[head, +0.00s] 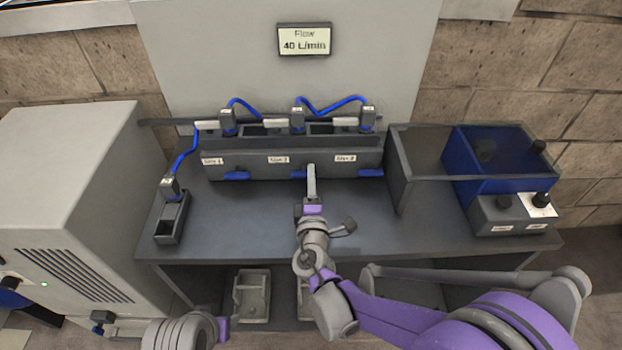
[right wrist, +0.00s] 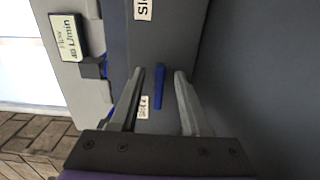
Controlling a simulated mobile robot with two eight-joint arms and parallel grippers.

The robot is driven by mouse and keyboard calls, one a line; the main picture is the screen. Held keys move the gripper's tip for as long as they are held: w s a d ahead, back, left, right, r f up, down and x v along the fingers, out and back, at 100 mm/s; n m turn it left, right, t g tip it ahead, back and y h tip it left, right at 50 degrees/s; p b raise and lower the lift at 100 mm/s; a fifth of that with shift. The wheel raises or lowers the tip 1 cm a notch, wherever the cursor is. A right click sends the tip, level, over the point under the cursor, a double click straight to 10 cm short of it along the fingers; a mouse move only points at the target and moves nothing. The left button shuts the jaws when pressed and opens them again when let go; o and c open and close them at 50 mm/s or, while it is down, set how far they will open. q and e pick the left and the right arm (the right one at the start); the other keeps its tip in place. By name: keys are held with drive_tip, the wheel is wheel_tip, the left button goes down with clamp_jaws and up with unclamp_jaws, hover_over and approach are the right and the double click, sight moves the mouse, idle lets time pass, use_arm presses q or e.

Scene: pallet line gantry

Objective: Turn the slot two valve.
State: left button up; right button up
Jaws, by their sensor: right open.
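The slot two valve is a blue handle (head: 299,174) on the lower front of the grey rack (head: 250,163), under the slot 2 label (head: 278,160). My right gripper (head: 311,169) is open at the rack front and partly covers the handle in the head view. In the right wrist view, the blue handle (right wrist: 160,87) appears between the open fingers (right wrist: 157,72), with a gap on each side. Whether the fingers reach around it in depth is hard to tell. A bit of my left arm shows at the bottom left, without its fingers.
Similar blue handles sit under slot 1 (head: 237,176) and slot 3 (head: 371,173). Blue cables (head: 332,106) loop above the rack. A display (head: 304,40) reads Flow 40 L/min. A blue bin (head: 490,165) stands right, a grey cabinet (head: 70,200) left.

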drive_tip(key=s, duration=1)
drive_tip(key=shift+s, duration=0.25)
